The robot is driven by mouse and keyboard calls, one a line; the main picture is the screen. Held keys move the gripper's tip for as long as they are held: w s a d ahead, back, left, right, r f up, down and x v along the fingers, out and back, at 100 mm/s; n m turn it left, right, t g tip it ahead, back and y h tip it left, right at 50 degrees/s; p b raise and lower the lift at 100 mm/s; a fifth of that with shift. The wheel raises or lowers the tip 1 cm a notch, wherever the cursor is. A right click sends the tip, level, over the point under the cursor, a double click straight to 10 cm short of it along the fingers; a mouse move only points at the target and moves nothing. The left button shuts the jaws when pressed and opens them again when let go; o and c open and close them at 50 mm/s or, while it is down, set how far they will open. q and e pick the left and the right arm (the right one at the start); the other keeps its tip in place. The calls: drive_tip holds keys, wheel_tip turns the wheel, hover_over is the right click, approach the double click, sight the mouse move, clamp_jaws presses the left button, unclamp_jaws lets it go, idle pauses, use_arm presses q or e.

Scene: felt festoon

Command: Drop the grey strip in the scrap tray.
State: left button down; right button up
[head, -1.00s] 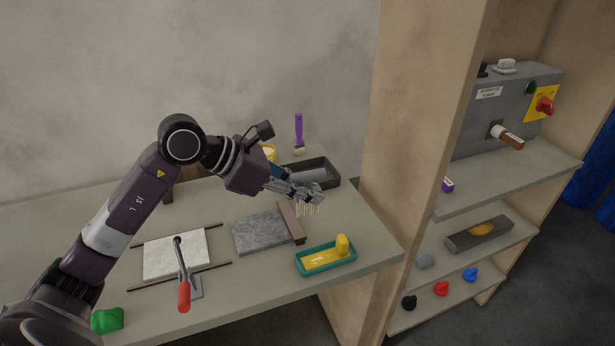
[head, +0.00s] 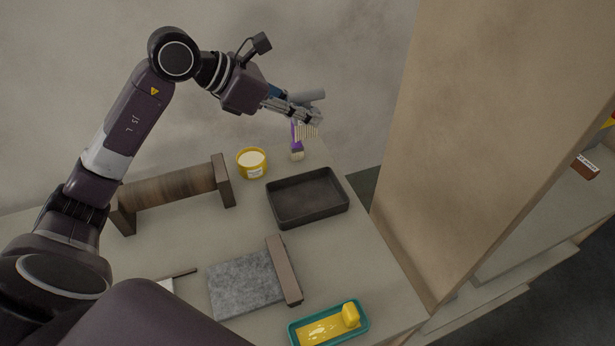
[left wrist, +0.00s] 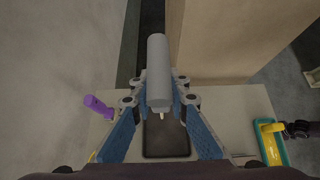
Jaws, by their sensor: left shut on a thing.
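My left gripper (head: 308,114) is shut on a grey roller-like piece (head: 307,96). In the left wrist view it is a smooth grey cylinder (left wrist: 158,72) with a small white tip at its near end. A row of thin pale prongs hangs beneath the fingers in the head view. I cannot tell if this piece is the grey strip. The held piece is high above the table's back, behind the dark scrap tray (head: 306,221), which looks empty. The tray also shows in the left wrist view (left wrist: 168,154), below the fingers.
A yellow tub (head: 252,168) and a purple-handled brush (head: 297,140) stand behind the tray. A wooden roller stand (head: 175,189) is to the left. A grey felt slab (head: 238,287) with a brown bar (head: 283,272) and a teal dish (head: 357,333) lie in front. A shelf panel (head: 440,150) rises right.

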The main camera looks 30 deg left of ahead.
use_arm(q)
drive_tip(key=shift+d+f, duration=0.1)
drive_tip(key=shift+d, duration=0.05)
drive_tip(key=f+p, duration=0.1)
drive_tip(key=f, duration=0.5)
drive_tip(key=f+p, duration=0.1)
drive_tip(key=f, duration=0.5)
drive_tip(key=f+p, duration=0.1)
drive_tip(key=f, duration=0.5)
drive_tip(key=shift+s+d, duration=0.15)
drive_tip(key=shift+s, duration=0.25)
drive_tip(key=shift+f, duration=0.6)
drive_tip(key=c, duration=2.3)
unclamp_jaws()
drive_tip(key=shift+f, duration=0.1)
drive_tip(key=o, duration=0.5)
drive_tip(key=shift+c, duration=0.2)
use_arm(e)
drive_tip(key=shift+s+d+r, duration=0.35)
drive_tip(key=shift+s+r, duration=0.35)
drive_tip(key=shift+s, duration=0.05)
drive_tip(key=shift+s+d+r, duration=0.3)
drive_tip(key=shift+s+r, duration=0.35)
drive_tip(key=shift+s, duration=0.1)
